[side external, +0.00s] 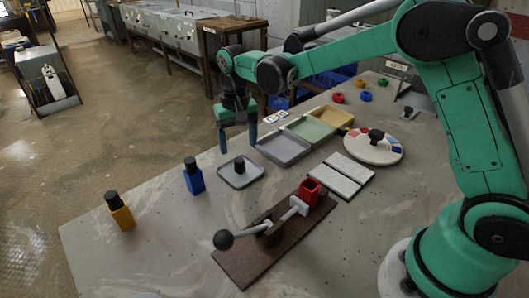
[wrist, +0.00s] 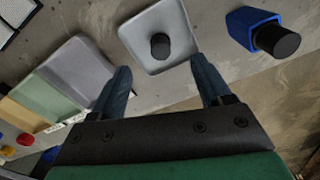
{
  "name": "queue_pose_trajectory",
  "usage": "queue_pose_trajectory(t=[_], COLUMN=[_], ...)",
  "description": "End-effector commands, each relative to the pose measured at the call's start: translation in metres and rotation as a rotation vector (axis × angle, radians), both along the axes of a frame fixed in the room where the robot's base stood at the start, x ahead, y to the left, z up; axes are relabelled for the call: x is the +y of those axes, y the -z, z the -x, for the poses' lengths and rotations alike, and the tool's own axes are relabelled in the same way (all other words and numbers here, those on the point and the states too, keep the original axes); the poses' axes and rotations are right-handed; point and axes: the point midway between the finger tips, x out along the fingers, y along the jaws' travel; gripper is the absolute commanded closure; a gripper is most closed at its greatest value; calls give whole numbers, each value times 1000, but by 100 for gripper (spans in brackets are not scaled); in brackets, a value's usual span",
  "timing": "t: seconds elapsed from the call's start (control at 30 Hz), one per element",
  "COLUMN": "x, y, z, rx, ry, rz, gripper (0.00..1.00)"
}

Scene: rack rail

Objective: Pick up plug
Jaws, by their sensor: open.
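A small black plug (side external: 240,168) stands in a shallow light-grey square dish (side external: 229,182) on the table. In the wrist view the plug (wrist: 160,46) shows round and dark inside the dish (wrist: 137,29), beyond and between the fingertips. My gripper (side external: 238,143) is open and empty, with its blue-grey fingers pointing down above the dish. The gripper's fingers (wrist: 161,76) also show in the wrist view, spread apart and not touching the plug. Nothing hides the plug.
A blue bottle (side external: 194,179) and a yellow bottle (side external: 120,214), both black-capped, stand left of the dish. Grey, green and tan trays (side external: 283,150) lie to its right. A lever clamp (side external: 268,226) on a brown board is in front. A round disc (side external: 373,150) is further right.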

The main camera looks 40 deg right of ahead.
Motion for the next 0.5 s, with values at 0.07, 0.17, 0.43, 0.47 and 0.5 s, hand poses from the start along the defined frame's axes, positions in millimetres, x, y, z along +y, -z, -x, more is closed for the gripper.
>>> queue_pose_trajectory(t=[0.07, 0.17, 0.43, 0.47, 0.5], x=[1, 1, 1, 1, 1], y=[6, 18, 53, 55, 57], z=[-2, -2, -2, -1, -1], rx=[8, 10, 8, 8, 8], ry=[4, 5, 4, 4, 4], rz=[1, 1, 1, 1, 1], gripper=[29, 29, 29, 29, 29])
